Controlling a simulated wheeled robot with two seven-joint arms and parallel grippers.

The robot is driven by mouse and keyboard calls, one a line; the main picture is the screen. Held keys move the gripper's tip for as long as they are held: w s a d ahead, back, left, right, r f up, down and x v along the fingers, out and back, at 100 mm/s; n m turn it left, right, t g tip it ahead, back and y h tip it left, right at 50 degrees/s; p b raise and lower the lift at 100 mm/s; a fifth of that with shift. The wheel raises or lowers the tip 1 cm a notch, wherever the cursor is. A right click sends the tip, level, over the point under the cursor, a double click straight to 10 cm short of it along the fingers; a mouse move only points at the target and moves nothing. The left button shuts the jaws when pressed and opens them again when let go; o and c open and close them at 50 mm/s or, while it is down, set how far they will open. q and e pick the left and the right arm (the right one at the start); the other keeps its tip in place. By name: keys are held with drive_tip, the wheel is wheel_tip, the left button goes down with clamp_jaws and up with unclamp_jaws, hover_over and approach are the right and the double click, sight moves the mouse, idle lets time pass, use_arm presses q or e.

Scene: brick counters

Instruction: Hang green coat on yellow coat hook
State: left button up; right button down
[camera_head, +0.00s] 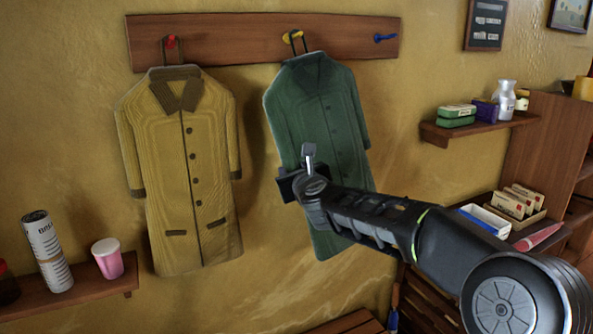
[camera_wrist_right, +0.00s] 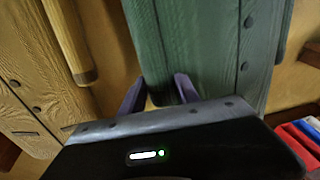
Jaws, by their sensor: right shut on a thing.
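The green coat (camera_head: 318,110) is upright against the wall in the head view, its loop at the yellow coat hook (camera_head: 292,37) on the wooden rack. The loop overlaps the hook; I cannot tell if the coat's weight rests on it. My right gripper (camera_head: 291,182) is at the coat's left edge, about mid-height. In the right wrist view the two fingers of my right gripper (camera_wrist_right: 160,92) are on either side of the green coat's edge (camera_wrist_right: 180,45), shut on it. My left gripper is not in view.
A yellow-brown coat (camera_head: 190,165) hangs on the red hook (camera_head: 171,41) to the left. The blue hook (camera_head: 384,38) is empty. A right shelf (camera_head: 470,133) holds tins and a bottle.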

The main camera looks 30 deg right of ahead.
drive_tip(key=shift+w+f, duration=0.15)
drive_tip(key=shift+w, duration=0.15)
idle(0.5)
